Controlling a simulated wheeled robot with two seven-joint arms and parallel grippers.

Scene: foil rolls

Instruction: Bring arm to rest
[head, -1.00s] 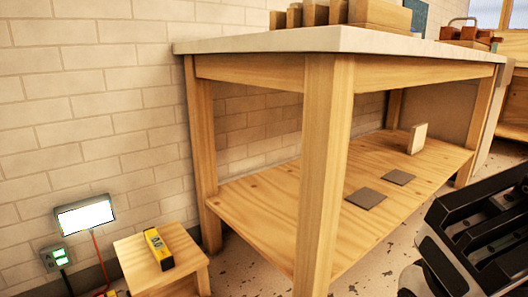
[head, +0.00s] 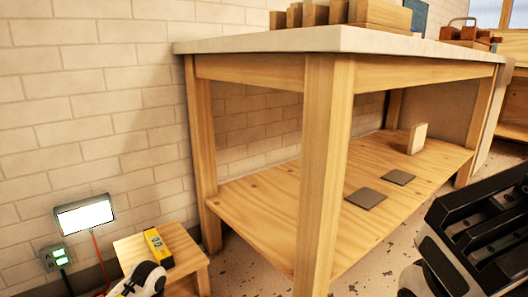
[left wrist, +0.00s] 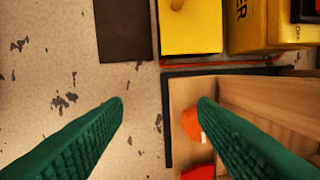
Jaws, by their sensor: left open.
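A white and black part of my left arm shows at the bottom left of the head view, in front of the small wooden stool (head: 188,250). My left gripper (left wrist: 161,102) shows in the left wrist view as two green ribbed fingers, spread wide apart with nothing held between them. Below it are the speckled floor (left wrist: 60,70) and a wooden box or drawer (left wrist: 180,95) with a dark rim. An orange item (left wrist: 190,124) and a red item (left wrist: 198,172) lie inside, partly covered by the right finger. My right gripper cannot be made out.
A yellow item (head: 158,247) lies on the stool. A workbench (head: 240,42) with a lower shelf (head: 260,215) fills the middle; two grey plates (head: 365,198) and an upright board (head: 417,138) are on the shelf. Yellow boxes (left wrist: 190,25) show in the left wrist view.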

